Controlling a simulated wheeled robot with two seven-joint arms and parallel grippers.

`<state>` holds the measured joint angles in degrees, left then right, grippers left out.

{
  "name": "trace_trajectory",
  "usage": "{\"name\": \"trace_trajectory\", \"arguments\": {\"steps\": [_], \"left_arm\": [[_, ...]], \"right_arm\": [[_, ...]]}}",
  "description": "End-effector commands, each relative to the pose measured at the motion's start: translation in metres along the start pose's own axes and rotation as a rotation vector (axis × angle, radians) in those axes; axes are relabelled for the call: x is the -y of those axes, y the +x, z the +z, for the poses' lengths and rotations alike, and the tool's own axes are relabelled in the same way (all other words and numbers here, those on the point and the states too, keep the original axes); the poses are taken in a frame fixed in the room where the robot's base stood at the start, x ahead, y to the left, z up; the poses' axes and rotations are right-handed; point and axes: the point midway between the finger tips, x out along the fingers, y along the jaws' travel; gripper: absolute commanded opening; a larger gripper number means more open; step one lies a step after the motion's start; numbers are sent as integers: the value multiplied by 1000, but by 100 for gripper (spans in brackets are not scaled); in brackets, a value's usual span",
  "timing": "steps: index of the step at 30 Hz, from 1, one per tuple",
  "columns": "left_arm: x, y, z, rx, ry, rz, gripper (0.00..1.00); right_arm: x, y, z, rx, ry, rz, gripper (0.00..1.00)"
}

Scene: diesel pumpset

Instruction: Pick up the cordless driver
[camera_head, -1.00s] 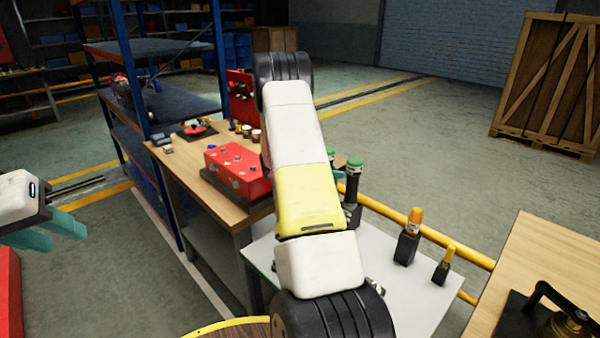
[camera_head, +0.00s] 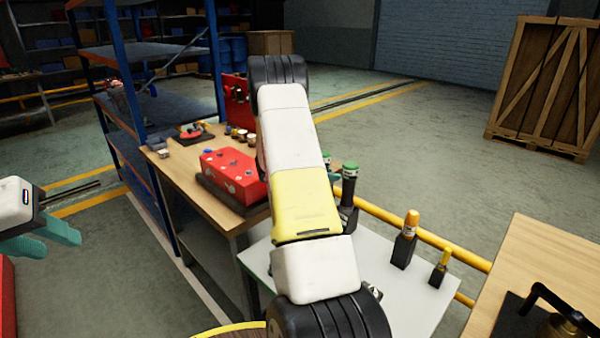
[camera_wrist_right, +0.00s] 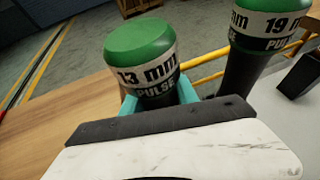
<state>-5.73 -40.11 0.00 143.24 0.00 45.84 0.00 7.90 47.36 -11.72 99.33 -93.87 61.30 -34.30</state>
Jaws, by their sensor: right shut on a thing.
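The driver with a green cap and a white "13 mm PULSE" band (camera_wrist_right: 145,72) is between the teal fingers of my right gripper (camera_wrist_right: 160,100), which is shut on it. Its lower body is hidden behind the gripper. In the head view my right arm mostly covers it, with a green cap (camera_head: 326,158) showing beside the arm. A second green-capped driver marked "19 mm PULSE" (camera_wrist_right: 268,35) stands to its right, also in the head view (camera_head: 348,190). My left gripper (camera_head: 45,238) is at the far left, empty, with its teal fingers apart.
A white table (camera_head: 400,310) holds an orange-topped tool (camera_head: 405,240) and a smaller yellow-topped one (camera_head: 440,268). A red box (camera_head: 233,177) sits on the wooden bench behind. A yellow rail (camera_head: 460,250) runs behind the white table. A wooden crate (camera_head: 545,85) stands far right.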

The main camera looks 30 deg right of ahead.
Motion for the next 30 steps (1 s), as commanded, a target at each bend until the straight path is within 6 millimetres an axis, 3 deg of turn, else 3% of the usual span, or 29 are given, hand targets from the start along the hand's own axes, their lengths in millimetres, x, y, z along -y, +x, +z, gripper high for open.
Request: {"name": "trace_trajectory", "arguments": {"steps": [8,21,30], "left_arm": [[0,0,0,0,0,0,36],[0,0,0,0,0,0,36],[0,0,0,0,0,0,36]], "right_arm": [[-1,-15,36,3,7,3,0],[0,-51,125,3,7,2,0],[0,-66,159,2,3,1,0]]}}
